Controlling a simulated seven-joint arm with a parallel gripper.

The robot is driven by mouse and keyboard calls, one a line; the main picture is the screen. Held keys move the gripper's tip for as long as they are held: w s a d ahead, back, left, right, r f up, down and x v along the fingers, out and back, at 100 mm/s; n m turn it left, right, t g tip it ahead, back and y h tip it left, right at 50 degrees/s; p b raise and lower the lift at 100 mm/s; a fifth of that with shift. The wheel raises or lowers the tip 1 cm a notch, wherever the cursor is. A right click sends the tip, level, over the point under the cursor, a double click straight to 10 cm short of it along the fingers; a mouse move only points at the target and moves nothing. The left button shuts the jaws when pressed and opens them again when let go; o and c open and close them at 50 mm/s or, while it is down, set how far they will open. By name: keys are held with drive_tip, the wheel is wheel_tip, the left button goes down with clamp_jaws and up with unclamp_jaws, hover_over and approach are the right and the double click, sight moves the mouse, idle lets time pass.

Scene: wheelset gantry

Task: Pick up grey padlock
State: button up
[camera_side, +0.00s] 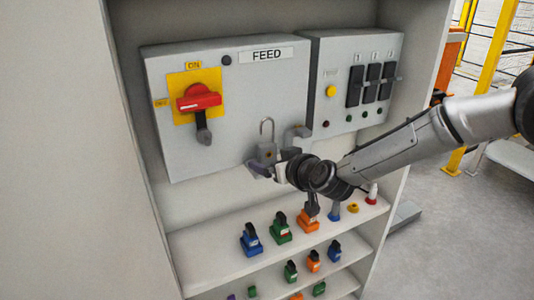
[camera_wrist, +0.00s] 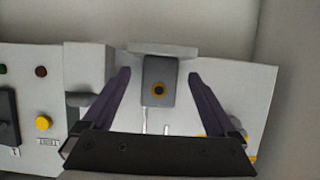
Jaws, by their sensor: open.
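The grey padlock (camera_side: 266,151) is at the lower right of the FEED box's front, its shackle standing up. In the wrist view the padlock (camera_wrist: 158,84) shows a grey body with a brass-ringed dark keyhole. My gripper (camera_side: 264,168) is at the padlock in the side view and partly hides its lower body. In the wrist view my gripper (camera_wrist: 159,75) is open, with one purple finger on each side of the padlock. Gaps show between both fingers and the body.
A red rotary switch (camera_side: 198,98) is on the FEED box (camera_side: 240,100). A switch box (camera_side: 340,110) stands to the right. Shelves below hold blue (camera_side: 250,241), green (camera_side: 280,230) and orange (camera_side: 307,222) padlocks.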

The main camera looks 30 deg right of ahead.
drive_tip(key=shift+x, duration=0.75)
drive_tip(key=shift+c, duration=0.3)
clamp_jaws()
